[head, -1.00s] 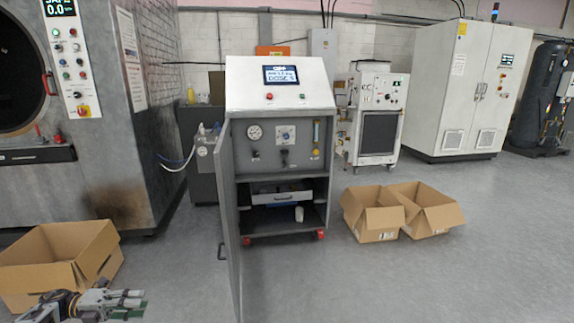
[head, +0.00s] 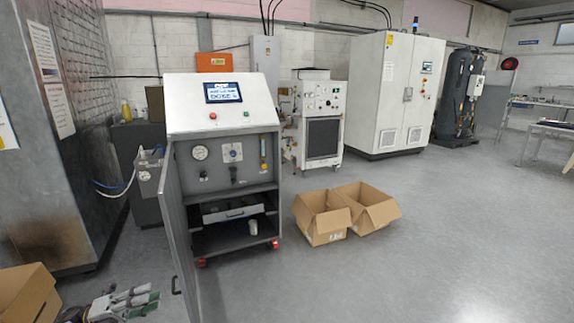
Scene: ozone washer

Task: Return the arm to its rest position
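My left gripper (head: 135,303) is low at the left edge of the floor area in the head view. Its grey fingers point right, and green parts show at their tips. It is small and partly cut off by the lower edge, so I cannot tell whether it is open or shut. It is over the floor, left of the open cabinet door. My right gripper is not in view.
A grey cabinet (head: 222,103) stands with its door (head: 178,235) swung open toward me. An open cardboard box (head: 26,294) is at lower left. Two open boxes (head: 320,222) (head: 368,211) sit right of the cabinet.

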